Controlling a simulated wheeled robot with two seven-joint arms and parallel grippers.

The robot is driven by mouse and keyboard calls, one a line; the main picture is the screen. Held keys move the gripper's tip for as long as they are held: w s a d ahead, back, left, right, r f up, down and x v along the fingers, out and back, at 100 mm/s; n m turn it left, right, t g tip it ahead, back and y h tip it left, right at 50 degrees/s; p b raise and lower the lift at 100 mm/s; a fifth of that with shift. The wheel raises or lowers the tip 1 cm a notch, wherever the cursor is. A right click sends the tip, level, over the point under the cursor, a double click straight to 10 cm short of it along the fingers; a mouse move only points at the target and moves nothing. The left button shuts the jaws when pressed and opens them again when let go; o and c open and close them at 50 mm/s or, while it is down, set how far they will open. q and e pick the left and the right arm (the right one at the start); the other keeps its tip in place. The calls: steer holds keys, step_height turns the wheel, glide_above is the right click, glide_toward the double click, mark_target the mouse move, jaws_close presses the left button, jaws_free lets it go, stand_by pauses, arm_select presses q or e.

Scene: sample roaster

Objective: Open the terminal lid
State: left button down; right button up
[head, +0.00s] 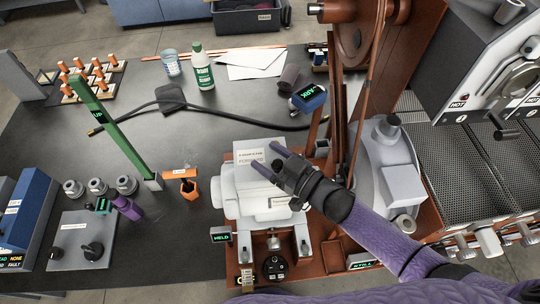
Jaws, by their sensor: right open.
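A white machine (232,193) stands on the dark bench at the middle. A pale flat panel with printed lines (247,150), which looks like the terminal lid, lies at its top and appears closed. My right gripper (263,154) comes in from the lower right, with its two dark fingers apart and empty. The fingertips overlap the panel's right part, and I cannot tell whether they touch it. The fingers and wrist hide some of the panel and the machine's right side. My left gripper is not in view.
A brown column (352,110) rises close on the right. A green-white bottle (202,69) stands behind.

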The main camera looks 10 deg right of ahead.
jaws_close()
stand_by(0.3)
stand_by(1.1)
